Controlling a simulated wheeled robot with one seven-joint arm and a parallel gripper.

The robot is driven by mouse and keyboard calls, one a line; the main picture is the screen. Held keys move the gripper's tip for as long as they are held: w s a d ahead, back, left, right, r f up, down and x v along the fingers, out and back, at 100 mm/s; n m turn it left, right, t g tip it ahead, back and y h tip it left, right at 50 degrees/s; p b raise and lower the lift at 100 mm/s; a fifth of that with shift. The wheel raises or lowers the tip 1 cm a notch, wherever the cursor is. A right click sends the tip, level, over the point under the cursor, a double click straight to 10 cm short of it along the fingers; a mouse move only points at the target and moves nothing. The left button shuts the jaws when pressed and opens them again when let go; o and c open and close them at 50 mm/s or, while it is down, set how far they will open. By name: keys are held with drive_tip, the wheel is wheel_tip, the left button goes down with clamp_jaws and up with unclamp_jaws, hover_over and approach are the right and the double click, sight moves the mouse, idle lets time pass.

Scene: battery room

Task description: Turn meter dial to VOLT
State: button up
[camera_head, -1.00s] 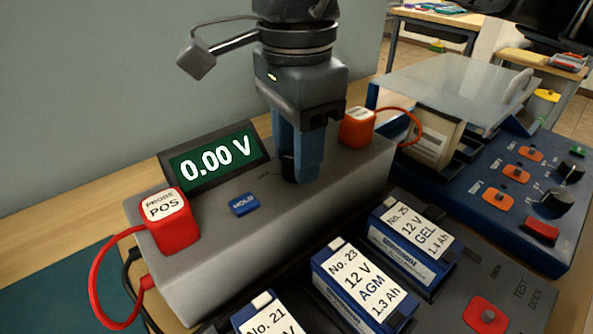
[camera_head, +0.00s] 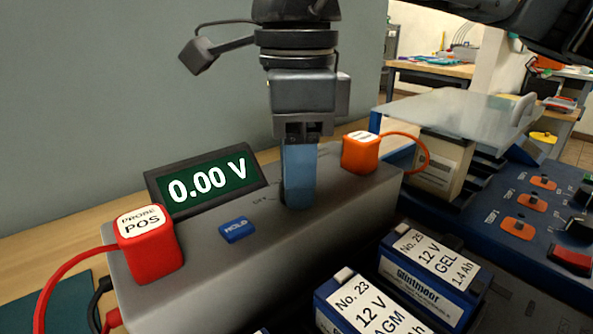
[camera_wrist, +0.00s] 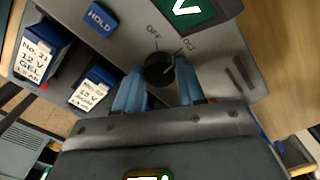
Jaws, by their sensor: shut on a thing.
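The grey meter (camera_head: 190,270) has a tilted screen (camera_head: 208,180) reading 0.00 V. Its black dial (camera_wrist: 158,71) shows in the wrist view, between the two blue fingertips of my gripper (camera_wrist: 160,82). My gripper is shut on the dial from above. A pale line on the dial points up and right, towards a label that seems to read "OCT"; the "OFF" label is up and left of the dial. In the head view my gripper (camera_head: 299,188) hides the dial.
A blue HOLD button (camera_head: 237,230) sits left of the dial. The red POS probe (camera_head: 148,243) and an orange-red probe block (camera_head: 361,153) stand at the meter's ends. Batteries (camera_head: 432,275) lie in front; a clear-lidded blue unit (camera_head: 470,110) is at right.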

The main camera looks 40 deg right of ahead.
drive_tip(key=o, duration=0.8)
drive_tip(key=shift+r+p, duration=0.55)
drive_tip(key=shift+r, duration=3.35)
